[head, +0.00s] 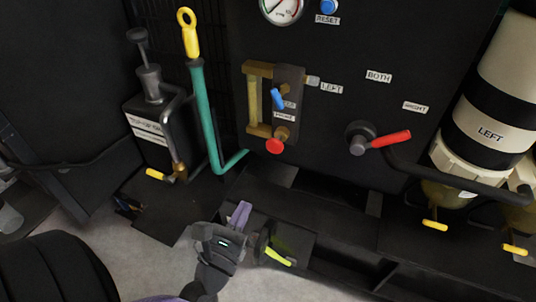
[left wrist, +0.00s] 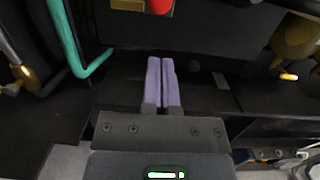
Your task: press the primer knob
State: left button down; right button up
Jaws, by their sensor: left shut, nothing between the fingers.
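A red round knob (head: 275,146) sits at the bottom of a brass sight-glass fitting (head: 253,98) on the dark panel. A small label (head: 284,117) just above it seems to read PRIME. The red knob also shows at the top edge of the left wrist view (left wrist: 160,6), partly cut off. My left gripper (head: 240,213) is below and left of the knob in the head view, clearly apart from it. Its lilac fingers (left wrist: 162,62) are shut together, empty, and point toward the panel. My right gripper is not in view.
A blue lever (head: 278,98) is just above the knob. A teal pipe (head: 205,115) with a yellow ring handle (head: 188,32) stands to the left. A red-handled valve (head: 388,139) is to the right. A yellow-green handle (head: 279,257) lies low beside my gripper.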

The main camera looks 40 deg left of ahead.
pick_arm(q)
jog(key=shift+r, duration=0.1)
jog(key=b, duration=0.2)
send_near(273, 149)
jog(key=x, duration=0.7)
jog(key=shift+w, duration=0.25)
